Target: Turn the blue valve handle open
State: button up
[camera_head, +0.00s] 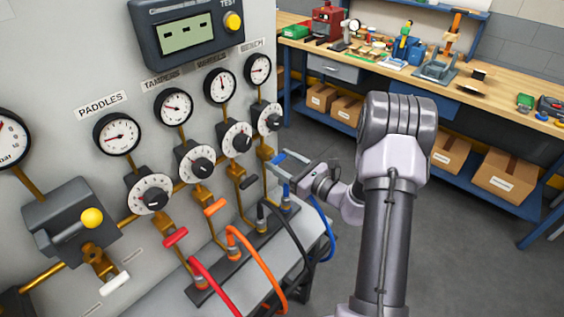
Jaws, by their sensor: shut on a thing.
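The blue valve handle (278,159) is a small lever at the rightmost valve, below the gauge on the far right of the panel. My gripper (284,164) reaches it from the right and is shut on it. The jaws partly hide the handle, and its exact angle is hard to tell. The brass valve body (265,153) shows just left of the jaws.
Black (249,182), orange (215,207) and red (175,237) handles stand in a row to the left. Blue (325,230), black, orange and red hoses curve out below. A workbench (350,75) with tools and boxes stands behind at right.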

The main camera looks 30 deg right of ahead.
jog(key=shift+f+n+b, duration=0.15)
jog(key=shift+n+b, duration=0.15)
jog(key=shift+b, duration=0.05)
jog(key=n+b, duration=1.2)
jog(key=b, duration=0.1)
jog(key=shift+a+f+n, duration=0.1)
jog(key=shift+a+n, duration=0.1)
jog(key=shift+n, duration=2.4)
jog(key=o, duration=1.4)
jog(key=shift+c, duration=0.2)
jog(key=shift+s, duration=0.1)
